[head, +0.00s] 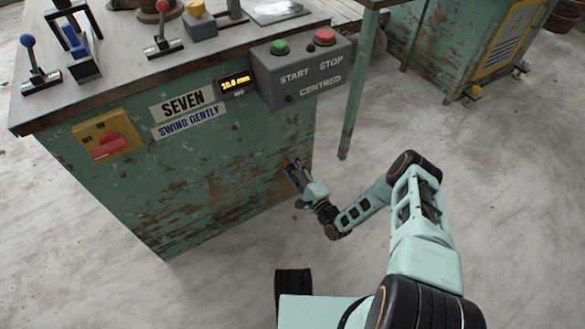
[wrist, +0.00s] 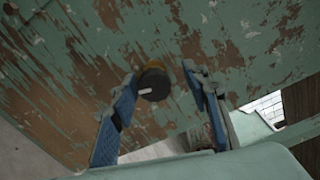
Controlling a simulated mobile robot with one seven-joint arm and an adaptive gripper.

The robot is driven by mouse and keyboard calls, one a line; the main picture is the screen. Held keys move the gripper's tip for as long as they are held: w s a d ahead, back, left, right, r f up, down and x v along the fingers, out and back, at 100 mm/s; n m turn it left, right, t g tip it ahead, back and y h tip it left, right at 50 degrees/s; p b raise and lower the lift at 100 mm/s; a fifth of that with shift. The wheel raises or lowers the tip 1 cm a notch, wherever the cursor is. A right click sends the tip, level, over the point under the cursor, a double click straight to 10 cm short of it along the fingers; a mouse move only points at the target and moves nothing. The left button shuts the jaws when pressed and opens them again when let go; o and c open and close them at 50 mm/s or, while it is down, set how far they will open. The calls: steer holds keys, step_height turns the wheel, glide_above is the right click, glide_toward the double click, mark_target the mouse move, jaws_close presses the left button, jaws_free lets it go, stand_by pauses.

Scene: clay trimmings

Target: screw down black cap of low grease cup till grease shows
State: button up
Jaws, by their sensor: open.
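In the wrist view the black cap (wrist: 153,84) of the low grease cup is round and dark, with a pale mark on its face. A brass-coloured part (wrist: 157,65) shows behind its upper edge. No grease is discernible. My gripper (wrist: 160,76) is open, its blue-padded fingers on either side of the cap. The cap sits nearer the left finger, and a gap shows to the right one. I cannot tell whether the left finger touches it. In the head view my gripper (head: 294,178) is low at the cabinet's right end and the cap cannot be made out.
The worn green cabinet (head: 190,180) stands beside my gripper. It carries a red-and-yellow switch (head: 108,146), a start/stop box (head: 300,68) and a lit display (head: 235,84). A green post (head: 357,95) stands right of the gripper. The floor (head: 220,285) in front is largely clear.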

mark_target(287, 143)
steer(key=r, duration=0.8)
steer(key=shift+w+d+r, duration=0.1)
steer(key=shift+w+r, duration=0.1)
steer(key=shift+r, duration=0.4)
steer(key=shift+s+r, duration=0.15)
steer(key=shift+r, duration=0.1)
